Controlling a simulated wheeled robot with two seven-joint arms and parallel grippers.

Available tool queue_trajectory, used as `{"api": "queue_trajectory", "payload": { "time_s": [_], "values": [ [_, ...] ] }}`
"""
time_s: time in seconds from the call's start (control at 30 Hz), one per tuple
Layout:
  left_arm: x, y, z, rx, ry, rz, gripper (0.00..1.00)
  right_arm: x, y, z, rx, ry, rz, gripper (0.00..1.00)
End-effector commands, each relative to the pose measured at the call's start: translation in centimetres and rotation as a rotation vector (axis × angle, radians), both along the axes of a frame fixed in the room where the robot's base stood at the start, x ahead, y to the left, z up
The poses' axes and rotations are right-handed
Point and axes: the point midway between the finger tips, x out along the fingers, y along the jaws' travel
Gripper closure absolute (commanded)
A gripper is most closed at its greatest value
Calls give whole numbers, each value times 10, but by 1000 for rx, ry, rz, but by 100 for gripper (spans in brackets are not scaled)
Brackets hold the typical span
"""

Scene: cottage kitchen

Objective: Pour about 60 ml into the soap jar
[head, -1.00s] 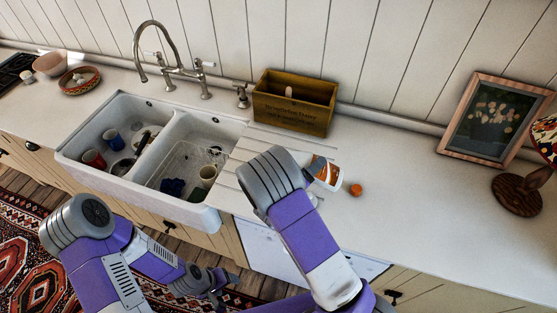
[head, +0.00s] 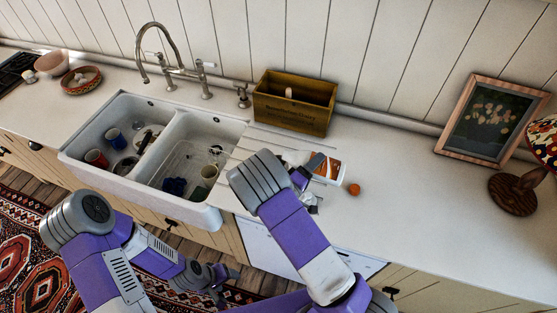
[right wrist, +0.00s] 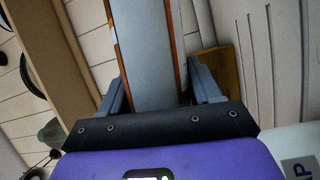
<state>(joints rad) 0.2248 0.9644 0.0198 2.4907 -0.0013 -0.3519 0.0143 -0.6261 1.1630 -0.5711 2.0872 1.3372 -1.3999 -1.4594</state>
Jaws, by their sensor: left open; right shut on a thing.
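My right gripper (head: 308,180) is over the counter right of the sink. It is shut on a white bottle with an orange label (head: 328,166). The arm hides part of the bottle in the head view. In the right wrist view the pale, orange-edged bottle (right wrist: 147,50) runs up the picture between the fingers (right wrist: 157,80). An orange cap (head: 353,189) is on the counter just right of it. I cannot clearly make out the soap jar or any stream; the area below the gripper is partly hidden. My left gripper (head: 218,287) is open and empty, low in front of the cabinets.
A wooden box (head: 290,118) stands against the wall behind the bottle. The double sink (head: 150,187) holds several mugs and other dishes. A framed picture (head: 490,155) and a lamp (head: 513,195) stand at the right. The counter (head: 420,215) between cap and lamp is clear.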

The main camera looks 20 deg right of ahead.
Motion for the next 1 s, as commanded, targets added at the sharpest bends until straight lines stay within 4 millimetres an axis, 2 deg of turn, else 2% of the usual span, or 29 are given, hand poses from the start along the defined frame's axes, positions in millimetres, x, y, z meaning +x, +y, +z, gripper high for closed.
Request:
{"api": "queue_trajectory", "payload": {
  "time_s": [1.0],
  "values": [
    [0,0,8,0,0,0,35,0,0,7,-107,69,0,87]
  ]
}}
